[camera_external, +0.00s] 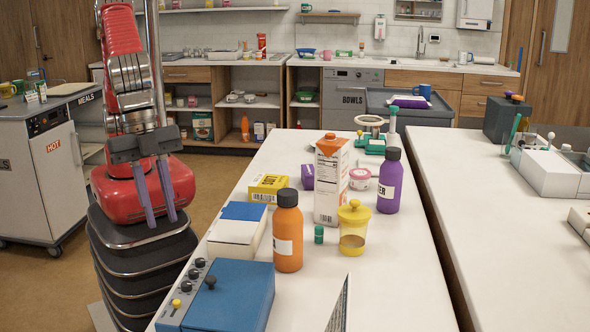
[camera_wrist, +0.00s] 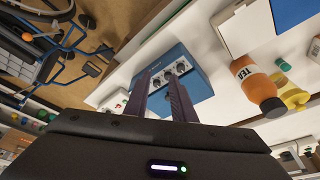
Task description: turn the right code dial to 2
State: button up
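A blue box (camera_external: 230,292) with a grey front panel stands at the near left corner of the white table. A row of dark dials (camera_external: 193,273) and a yellow knob (camera_external: 176,303) sit on the panel. In the wrist view the blue box (camera_wrist: 203,88) shows three dials, among them the right code dial (camera_wrist: 182,67); their numbers are too small to read. My gripper (camera_external: 162,220) hangs left of the table, fingers down, apart from the box. In the wrist view my gripper (camera_wrist: 159,78) shows its two fingers spread with nothing between them; they partly cover the box.
Behind the blue box are a white box with a blue top (camera_external: 237,230), an orange bottle (camera_external: 288,232), a yellow-lidded jar (camera_external: 353,228) and a carton (camera_external: 331,180). A second white table (camera_external: 490,200) stands at right.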

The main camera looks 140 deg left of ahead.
jog(key=shift+n+t, duration=0.4)
jog(key=shift+t, duration=0.1)
jog(key=w+r, duration=0.1)
jog(key=r, duration=0.1)
jog(key=w+r, duration=0.2)
jog(key=shift+w+d, duration=0.2)
send_near(185, 283)
jog(key=x, duration=0.7)
jog(key=shift+f, duration=0.15)
jog(key=shift+c, duration=0.6)
grip_shut()
